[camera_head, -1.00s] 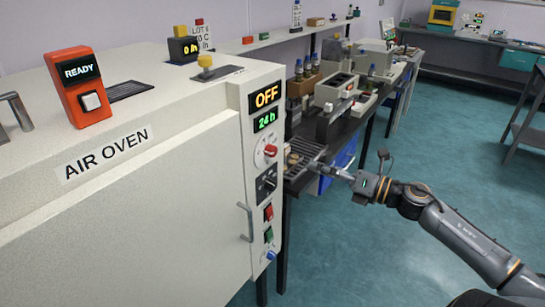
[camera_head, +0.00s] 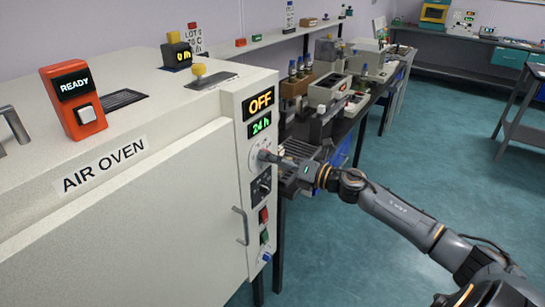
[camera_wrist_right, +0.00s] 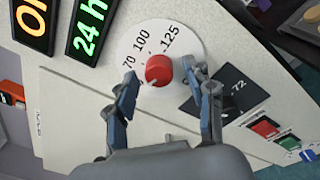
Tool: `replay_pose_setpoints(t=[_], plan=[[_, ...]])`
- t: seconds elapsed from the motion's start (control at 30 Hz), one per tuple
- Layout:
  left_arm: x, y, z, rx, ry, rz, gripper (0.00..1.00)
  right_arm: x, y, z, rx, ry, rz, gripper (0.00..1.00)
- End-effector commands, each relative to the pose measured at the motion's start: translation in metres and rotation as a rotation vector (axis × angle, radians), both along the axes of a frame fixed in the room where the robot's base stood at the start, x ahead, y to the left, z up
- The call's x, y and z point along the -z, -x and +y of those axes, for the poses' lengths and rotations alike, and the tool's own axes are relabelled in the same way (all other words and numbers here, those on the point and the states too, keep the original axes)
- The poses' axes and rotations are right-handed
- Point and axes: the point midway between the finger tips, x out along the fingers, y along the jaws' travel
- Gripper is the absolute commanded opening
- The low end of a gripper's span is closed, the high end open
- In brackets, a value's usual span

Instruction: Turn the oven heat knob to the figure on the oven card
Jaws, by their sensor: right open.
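The red oven heat knob (camera_wrist_right: 159,70) sits on a round white dial (camera_wrist_right: 133,45) marked 70, 100 and 125. A pale mark shows at the knob's lower edge, off the printed figures. My right gripper (camera_wrist_right: 167,84) is open, its fingers either side of the knob and not clearly touching it. In the head view the right gripper (camera_head: 271,157) is at the dial and mostly hides the knob. The oven card (camera_head: 194,37) stands behind the oven top, reading LOT 5 and apparently 70 C; its lower part is hidden. My left gripper is out of view.
The air oven (camera_head: 150,190) shows OFF (camera_head: 261,101) and 24 h (camera_head: 261,124). Below the dial are a black dial plate (camera_head: 261,187), red and green switches and the door handle (camera_head: 240,225). A cluttered bench (camera_head: 340,125) stands close behind; the floor at right is open.

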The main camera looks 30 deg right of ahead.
Motion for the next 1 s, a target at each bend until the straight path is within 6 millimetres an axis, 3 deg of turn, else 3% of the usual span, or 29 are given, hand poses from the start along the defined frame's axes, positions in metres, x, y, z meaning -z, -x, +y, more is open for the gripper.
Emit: replay_pose_setpoints(t=[0.3, 0.57, 1.0], plan=[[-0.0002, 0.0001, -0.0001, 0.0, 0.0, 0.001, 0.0, 0.0002, -0.0012, 0.0007, 0.0, 0.0, 0.0, 0.51], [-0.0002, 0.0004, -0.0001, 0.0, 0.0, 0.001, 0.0, 0.0002, -0.0011, 0.0006, 0.0, 0.0, 0.0, 0.0], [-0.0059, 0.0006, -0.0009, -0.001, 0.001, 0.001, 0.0, -0.0011, -0.0011, 0.0005, 0.0, -0.085, 0.035, 0.0]])
